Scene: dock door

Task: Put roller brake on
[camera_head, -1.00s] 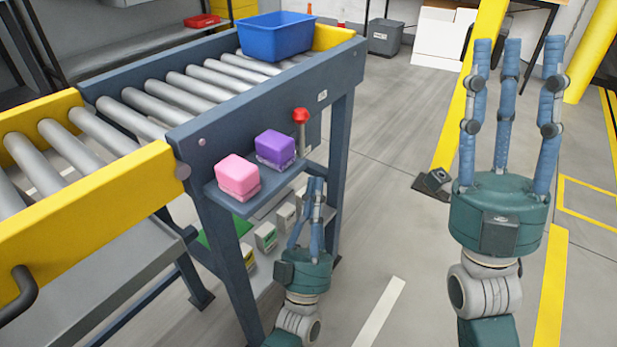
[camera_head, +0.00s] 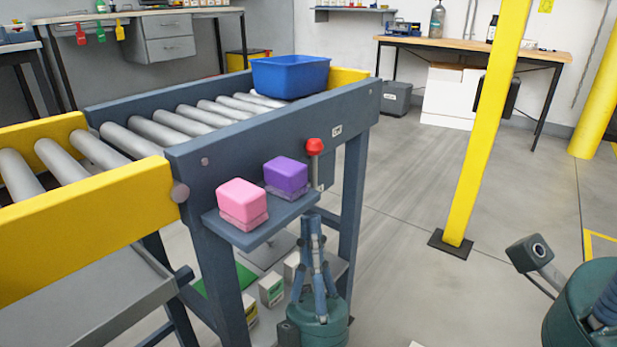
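The roller brake lever is a red knob (camera_head: 315,146) on a short grey stem at the side of the conveyor frame, right of the purple block. The stem looks about upright. My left gripper (camera_head: 313,218) points up, below the knob and apart from it, near the right end of the small shelf. It holds nothing I can see. Its fingers look close together, but this angle does not show how far they are closed. My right gripper (camera_head: 600,305) is cut off at the lower right edge, and its fingertips are out of view.
A pink block (camera_head: 242,203) and a purple block (camera_head: 286,175) sit on the small side shelf (camera_head: 262,228). A blue bin (camera_head: 290,75) stands on the rollers (camera_head: 200,118). A yellow post (camera_head: 480,140) stands on the right. The floor between conveyor and post is clear.

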